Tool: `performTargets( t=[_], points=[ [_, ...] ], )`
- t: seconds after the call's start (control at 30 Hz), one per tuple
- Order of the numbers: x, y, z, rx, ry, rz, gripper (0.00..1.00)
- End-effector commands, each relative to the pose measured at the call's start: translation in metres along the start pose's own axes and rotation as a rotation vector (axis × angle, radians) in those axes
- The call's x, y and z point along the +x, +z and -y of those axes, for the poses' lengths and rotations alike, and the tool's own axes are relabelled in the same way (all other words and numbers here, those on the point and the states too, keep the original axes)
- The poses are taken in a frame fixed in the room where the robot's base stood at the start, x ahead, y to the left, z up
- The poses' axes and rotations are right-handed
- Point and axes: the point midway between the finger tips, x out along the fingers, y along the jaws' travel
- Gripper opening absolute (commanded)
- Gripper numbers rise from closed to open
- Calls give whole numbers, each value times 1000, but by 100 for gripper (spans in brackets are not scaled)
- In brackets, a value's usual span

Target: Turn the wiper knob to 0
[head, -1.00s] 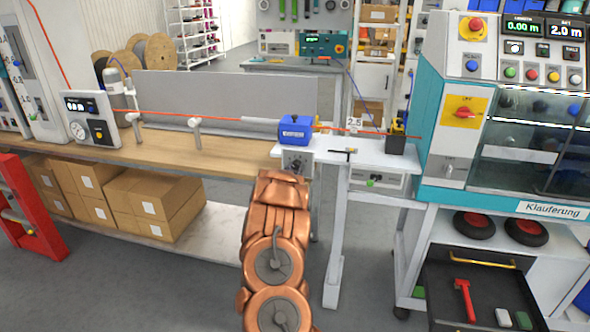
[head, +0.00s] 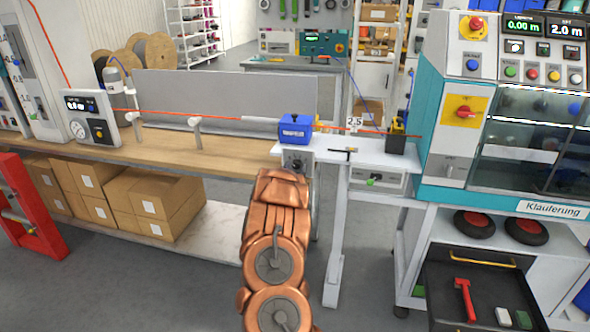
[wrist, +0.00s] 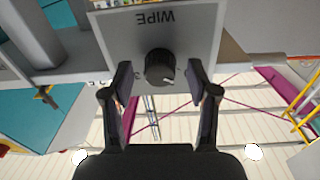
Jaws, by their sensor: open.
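The wiper knob (wrist: 160,66) is a round black knob on a grey plate (wrist: 200,30) marked "WIPE", which appears upside down in the wrist view. A short white pointer mark shows on the knob's lower right. A "3" shows just left of it; other scale figures are hidden or too small to read. My gripper (wrist: 160,73) is open, one finger on each side of the knob. I cannot tell whether the fingers touch it. In the head view the same small plate (head: 290,154) sits below the blue wiper box (head: 295,128), partly hidden by my copper arm.
An orange cable (head: 165,113) runs through the wiper box above the bench (head: 170,150). A white side table (head: 375,158) stands right of it, then the teal machine (head: 430,150) and an open drawer (head: 440,300). Cardboard boxes (head: 150,205) lie under the bench.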

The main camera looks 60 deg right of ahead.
Motion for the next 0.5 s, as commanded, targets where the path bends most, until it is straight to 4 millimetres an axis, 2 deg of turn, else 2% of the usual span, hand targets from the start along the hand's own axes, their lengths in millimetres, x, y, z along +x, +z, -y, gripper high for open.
performTargets(
  t=[0.5],
  points=[
    [-54,0,0,1,0,2,59]
  ],
)
